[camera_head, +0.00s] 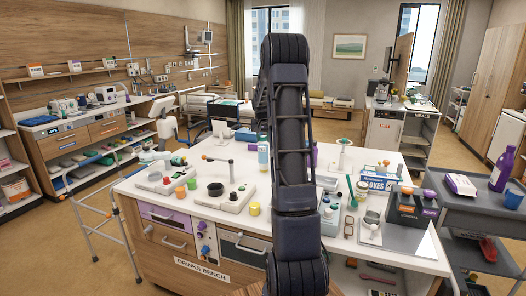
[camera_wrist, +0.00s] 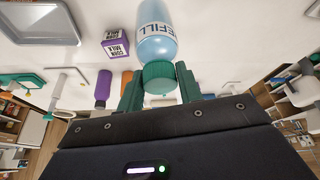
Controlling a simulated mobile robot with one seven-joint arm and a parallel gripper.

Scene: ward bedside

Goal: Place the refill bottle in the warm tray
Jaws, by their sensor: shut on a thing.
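The refill bottle (camera_wrist: 156,35) is pale blue with a green cap and a "REFILL" label. In the wrist view, my gripper (camera_wrist: 159,84) has its green fingers on either side of the cap, shut on it. In the head view, my arm hides the gripper. A pale blue bottle (camera_head: 263,150) that looks like the same one shows just left of the arm, at the bench's back.
A purple carton (camera_wrist: 116,42) and a purple bottle (camera_wrist: 103,88) stand near the held bottle. The white bench top (camera_head: 130,188) carries cups, hotplates, a gloves box (camera_head: 375,184) and a dark caddy (camera_head: 411,203). A grey cart (camera_head: 462,212) stands at the right, a walker (camera_head: 88,218) at the left.

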